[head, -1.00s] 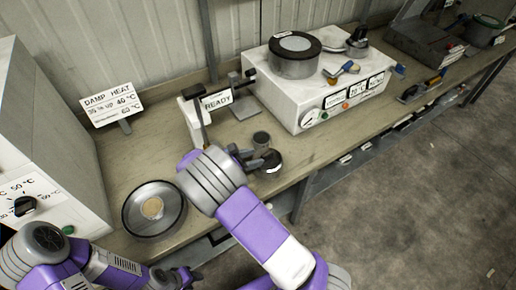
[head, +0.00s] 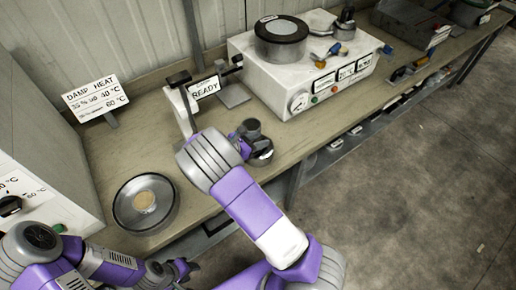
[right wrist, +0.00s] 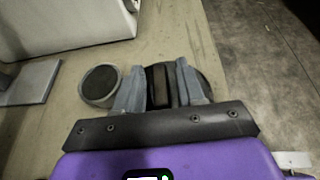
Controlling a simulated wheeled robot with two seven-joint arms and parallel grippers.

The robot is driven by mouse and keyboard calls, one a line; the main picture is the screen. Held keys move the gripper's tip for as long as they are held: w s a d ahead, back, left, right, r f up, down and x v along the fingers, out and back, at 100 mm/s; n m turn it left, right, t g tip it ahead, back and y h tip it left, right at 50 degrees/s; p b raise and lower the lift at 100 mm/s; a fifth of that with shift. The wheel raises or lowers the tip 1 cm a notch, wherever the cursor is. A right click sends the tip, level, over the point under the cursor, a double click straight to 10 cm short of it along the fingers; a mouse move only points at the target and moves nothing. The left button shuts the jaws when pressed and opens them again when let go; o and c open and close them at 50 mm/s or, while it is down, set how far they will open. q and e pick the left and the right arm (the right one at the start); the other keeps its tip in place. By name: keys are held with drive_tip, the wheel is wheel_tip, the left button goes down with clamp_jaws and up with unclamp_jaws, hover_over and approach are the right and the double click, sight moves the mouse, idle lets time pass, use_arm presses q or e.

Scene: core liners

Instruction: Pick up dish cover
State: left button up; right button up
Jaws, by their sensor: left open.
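A dark round piece with an upright block on it, seemingly the dish cover (right wrist: 161,87), lies on the bench in the right wrist view. My right gripper (right wrist: 161,95) has one finger on each side of the block; whether they press on it I cannot tell. In the head view my right gripper (head: 246,148) is at this piece (head: 262,157), which it partly hides. A round dish (head: 122,208) with a metal rim and a pale disc (head: 144,201) inside stands on the bench at left. My left gripper (head: 187,270) is open and empty, low at the bench's front edge.
A grey cylinder with a dark top (right wrist: 101,84) stands close left of my right gripper. A READY sign (head: 205,87) on a stand, a white instrument box (head: 305,75) and a damp heat sign (head: 96,98) stand behind. Bare bench lies between dish and signs.

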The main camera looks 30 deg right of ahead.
clamp_jaws()
